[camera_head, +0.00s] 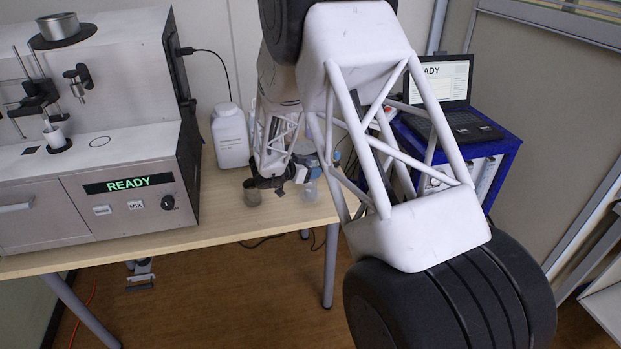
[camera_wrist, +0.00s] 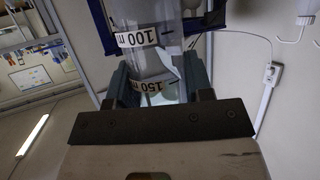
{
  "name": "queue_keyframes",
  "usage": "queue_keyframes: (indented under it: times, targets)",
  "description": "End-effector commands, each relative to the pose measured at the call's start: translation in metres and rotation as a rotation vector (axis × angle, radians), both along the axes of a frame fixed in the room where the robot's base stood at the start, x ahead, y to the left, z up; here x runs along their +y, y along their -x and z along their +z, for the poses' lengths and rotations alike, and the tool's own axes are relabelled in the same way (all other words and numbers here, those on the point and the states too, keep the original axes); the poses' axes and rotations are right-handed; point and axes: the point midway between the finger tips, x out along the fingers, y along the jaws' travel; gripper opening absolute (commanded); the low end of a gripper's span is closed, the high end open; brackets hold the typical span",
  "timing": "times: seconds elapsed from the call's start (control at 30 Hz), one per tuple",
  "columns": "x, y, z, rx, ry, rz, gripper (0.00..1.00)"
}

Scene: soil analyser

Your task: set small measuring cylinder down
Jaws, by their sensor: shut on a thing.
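A clear vessel (camera_head: 309,189) at the fingers appears to be the cylinder, partly hidden by my gripper. I cannot tell whether its base touches the table.
The analyser (camera_head: 100,190) reads READY at left. A laptop (camera_head: 447,105) sits on a blue cart (camera_head: 508,145) at right.

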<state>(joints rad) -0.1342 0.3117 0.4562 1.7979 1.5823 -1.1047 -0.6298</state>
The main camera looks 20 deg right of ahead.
Motion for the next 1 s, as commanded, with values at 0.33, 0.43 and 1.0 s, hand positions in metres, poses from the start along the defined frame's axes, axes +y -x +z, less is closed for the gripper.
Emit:
queue_keyframes:
  times: [0.33, 0.43, 1.0]
  targets:
    - [0.000, 0.000, -0.030, 0.001, 0.000, 0.000, 0.08]
    - [0.000, 0.000, -0.034, 0.001, 0.000, 0.000, 0.08]
    - [0.000, 0.000, -0.037, 0.000, 0.000, 0.000, 0.65]
